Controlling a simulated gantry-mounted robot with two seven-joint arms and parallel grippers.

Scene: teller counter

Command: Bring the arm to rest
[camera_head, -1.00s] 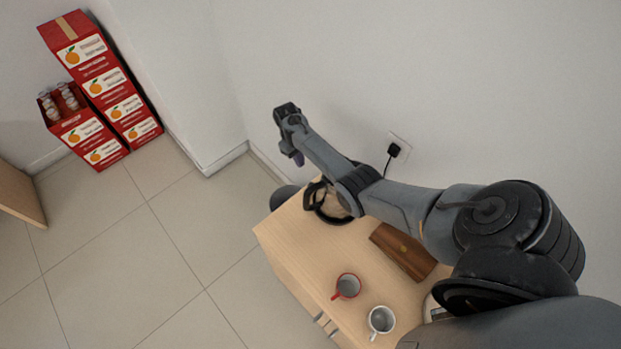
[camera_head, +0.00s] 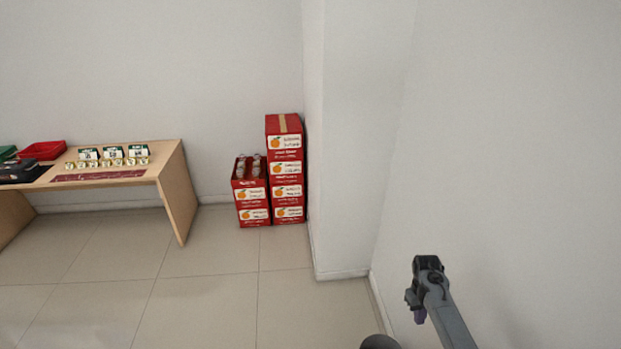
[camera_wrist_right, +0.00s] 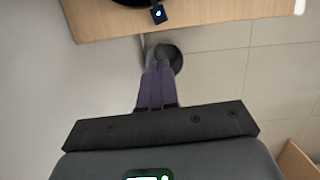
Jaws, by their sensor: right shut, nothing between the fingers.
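Most of my right arm is outside the head view. My left gripper is in neither current view.
A desk (camera_head: 176,185) with goods stands at the left. Stacked red boxes (camera_head: 286,170) stand by the wall corner. In the wrist view a wooden surface (camera_wrist_right: 205,14) lies at the top, beside a grey round object (camera_wrist_right: 174,57). The floor (camera_head: 205,300) between is clear.

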